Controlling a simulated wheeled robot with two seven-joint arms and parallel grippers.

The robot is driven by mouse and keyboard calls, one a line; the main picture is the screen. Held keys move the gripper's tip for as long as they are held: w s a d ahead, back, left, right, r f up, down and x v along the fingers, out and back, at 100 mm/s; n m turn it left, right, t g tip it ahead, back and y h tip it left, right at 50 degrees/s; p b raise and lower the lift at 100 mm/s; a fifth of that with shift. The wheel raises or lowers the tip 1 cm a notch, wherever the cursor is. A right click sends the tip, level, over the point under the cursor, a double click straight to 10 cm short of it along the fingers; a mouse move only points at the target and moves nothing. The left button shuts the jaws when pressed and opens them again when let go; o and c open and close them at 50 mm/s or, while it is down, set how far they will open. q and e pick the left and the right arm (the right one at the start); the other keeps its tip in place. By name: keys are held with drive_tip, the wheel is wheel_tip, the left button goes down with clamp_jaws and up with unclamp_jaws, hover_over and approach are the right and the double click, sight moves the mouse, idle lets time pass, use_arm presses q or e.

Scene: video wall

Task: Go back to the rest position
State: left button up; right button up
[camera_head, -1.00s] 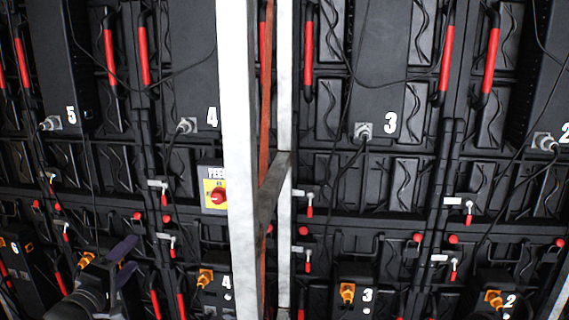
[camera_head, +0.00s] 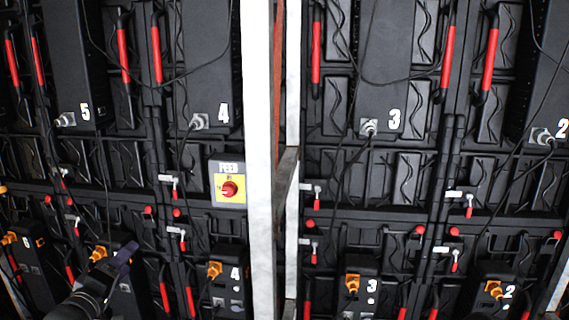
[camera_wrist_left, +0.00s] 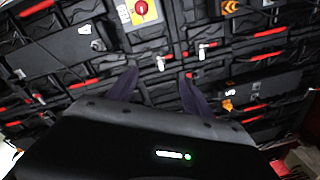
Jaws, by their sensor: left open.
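My left gripper (camera_head: 124,256) is at the lower left of the head view, in front of the lower row of boxes. In the left wrist view its two dark fingers (camera_wrist_left: 160,90) stand apart with nothing between them, so it is open and empty. The dark video wall panels (camera_head: 330,210) fill the background, and the fingers look clear of them. My right gripper is in neither view.
A white upright post (camera_head: 260,150) stands in front of the wall near the middle. A yellow plate with a red rotary switch (camera_head: 229,188) sits left of it. Numbered black boxes, hanging cables and red handles (camera_head: 316,52) cover the wall.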

use_arm(q)
drive_tip(key=s+d+f+m+g, duration=0.2)
drive_tip(key=s+d+f+g, duration=0.1)
drive_tip(key=f, duration=0.6)
drive_tip(key=s+d+f+m+g, duration=0.1)
drive_tip(key=s+d+f+g, duration=0.15)
drive_tip(key=f, duration=0.75)
drive_tip(key=s+d+f+m+g, duration=0.2)
drive_tip(key=d+f, duration=0.2)
drive_tip(key=f, duration=0.5)
drive_tip(key=s+d+f+m+g+h, duration=0.1)
drive_tip(key=s+d+f+g, duration=0.2)
drive_tip(key=s+d+f, duration=0.3)
drive_tip(key=s+d+f+m+g, duration=0.2)
drive_tip(key=s+d+f, duration=0.4)
drive_tip(key=s, duration=0.5)
drive_tip(key=s+d+f+m+g+h, duration=0.1)
drive_tip(key=s+d+f+g, duration=0.3)
drive_tip(key=s, duration=0.5)
drive_tip(key=d+f, duration=0.2)
drive_tip(key=d, duration=0.1)
drive_tip(key=shift+s+d+h, duration=0.15)
drive_tip(key=shift+s+h, duration=0.1)
drive_tip(key=shift+h, duration=0.05)
drive_tip(key=shift+f, duration=0.1)
drive_tip(key=shift+c, duration=0.2)
